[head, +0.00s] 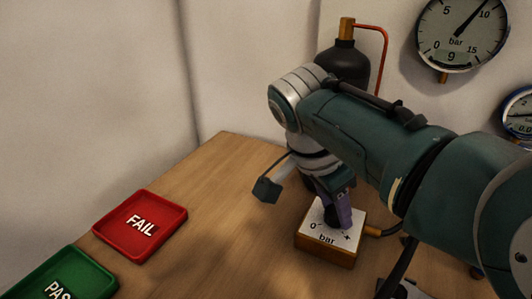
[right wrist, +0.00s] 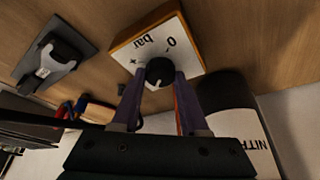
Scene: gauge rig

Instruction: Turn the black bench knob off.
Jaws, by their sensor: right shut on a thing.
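The black bench knob (right wrist: 160,71) sits on the white top of a small wooden-sided box (head: 327,257) marked "0", "+" and "bar". In the right wrist view the box's white face (right wrist: 178,35) is behind the knob. My right gripper (right wrist: 158,80) has its two purple fingers on either side of the knob and is shut on it. In the head view the right gripper (head: 337,212) reaches down onto the box, and its fingers hide most of the knob. A small pale mark shows on the knob's lower edge in the wrist view. My left gripper is not in view.
A large gauge (head: 462,35) reads about 9 bar on the wall; a blue-rimmed gauge (head: 519,116) is partly cut off. A dark bottle (head: 345,66) stands behind my arm. A red FAIL tray (head: 140,225) and green PASS tray (head: 62,276) lie left. The table's middle is clear.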

